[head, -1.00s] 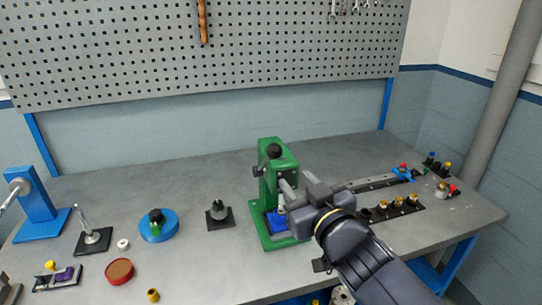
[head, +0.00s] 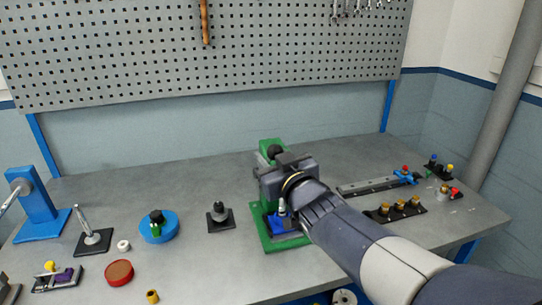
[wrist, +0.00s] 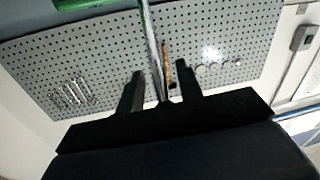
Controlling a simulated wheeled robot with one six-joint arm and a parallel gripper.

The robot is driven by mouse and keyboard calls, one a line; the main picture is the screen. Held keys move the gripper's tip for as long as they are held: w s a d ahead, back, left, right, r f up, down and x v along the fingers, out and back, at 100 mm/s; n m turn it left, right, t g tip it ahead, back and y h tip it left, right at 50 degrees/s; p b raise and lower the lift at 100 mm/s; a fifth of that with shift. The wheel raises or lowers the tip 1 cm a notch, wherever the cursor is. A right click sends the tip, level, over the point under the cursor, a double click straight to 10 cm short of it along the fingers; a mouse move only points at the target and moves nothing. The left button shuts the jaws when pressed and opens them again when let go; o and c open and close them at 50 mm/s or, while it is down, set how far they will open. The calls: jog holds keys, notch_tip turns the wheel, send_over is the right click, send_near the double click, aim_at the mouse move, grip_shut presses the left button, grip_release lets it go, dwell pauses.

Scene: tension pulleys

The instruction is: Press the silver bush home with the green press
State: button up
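The green press (head: 268,229) stands on the bench in the middle of the head view. My arm and gripper cover much of its upper part. My gripper (head: 272,172) is at the upper front of the press. In the wrist view its two dark fingers (wrist: 159,88) are apart, with a silver rod (wrist: 153,40) between them, seemingly touching neither.
To the left stand a black fixture (head: 220,215), a blue round stand (head: 159,227) and a red dish (head: 119,272). To the right are a rail (head: 370,186) and a black strip (head: 383,216) with brass pieces. The bench behind the press is clear.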

jog(key=shift+w+a, duration=0.1)
jog(key=shift+w, duration=0.1)
jog(key=shift+c, duration=0.3)
grip_shut()
